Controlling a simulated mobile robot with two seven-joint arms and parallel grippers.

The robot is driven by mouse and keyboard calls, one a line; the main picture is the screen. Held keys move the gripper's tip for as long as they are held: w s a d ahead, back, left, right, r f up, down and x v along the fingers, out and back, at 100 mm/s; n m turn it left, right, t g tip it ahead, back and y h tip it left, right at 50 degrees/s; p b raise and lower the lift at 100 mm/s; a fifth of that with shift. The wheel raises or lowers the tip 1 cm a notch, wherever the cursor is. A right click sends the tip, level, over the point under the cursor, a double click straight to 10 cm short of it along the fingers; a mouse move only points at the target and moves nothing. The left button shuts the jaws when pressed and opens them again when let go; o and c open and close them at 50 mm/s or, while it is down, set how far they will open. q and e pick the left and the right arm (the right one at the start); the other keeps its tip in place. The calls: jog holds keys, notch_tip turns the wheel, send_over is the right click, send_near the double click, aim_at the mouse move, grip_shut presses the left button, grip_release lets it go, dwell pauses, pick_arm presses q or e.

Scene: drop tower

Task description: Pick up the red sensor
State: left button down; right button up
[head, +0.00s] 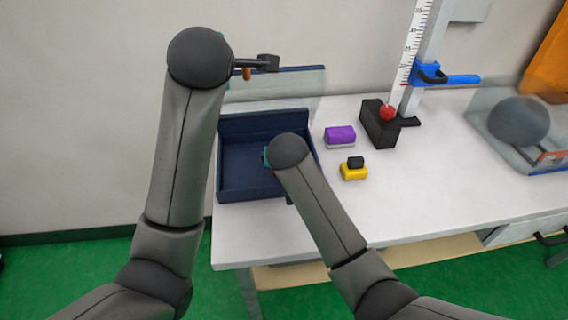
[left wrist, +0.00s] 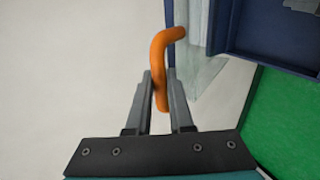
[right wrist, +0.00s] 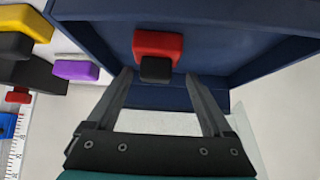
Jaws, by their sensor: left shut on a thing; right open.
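The red sensor (right wrist: 157,43), a red block with a black part, lies in the dark blue bin (right wrist: 270,28), seen in the right wrist view. My right gripper (right wrist: 158,77) is open, with the sensor just beyond and between its fingertips; contact cannot be told. In the head view my right wrist hides the sensor and fingers above the bin (head: 235,172). My left gripper (left wrist: 160,88) is shut on the orange handle (left wrist: 160,55). The clear lid (head: 285,84) stands raised behind the bin, near this handle.
The white table (head: 430,190) holds a purple block (head: 341,134), a yellow block with a black top (head: 354,171), and a drop tower with a scale (head: 416,45), black base and red knob. A clear box with a grey ball (head: 520,121) stands at the right.

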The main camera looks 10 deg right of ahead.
pick_arm(q)
jog(key=shift+r, duration=0.1)
pick_arm(e)
jog(key=shift+w+d+f, duration=0.2)
jog(key=shift+w+f, duration=0.25)
jog(key=shift+w, duration=0.2)
jog(key=shift+w+d+f, duration=0.2)
jog(key=shift+w+f, duration=0.2)
jog(key=shift+w, duration=0.2)
jog(key=shift+x, duration=1.1)
jog(key=c, duration=1.1)
jog(key=shift+c, duration=0.2)
jog(key=shift+r, duration=0.2)
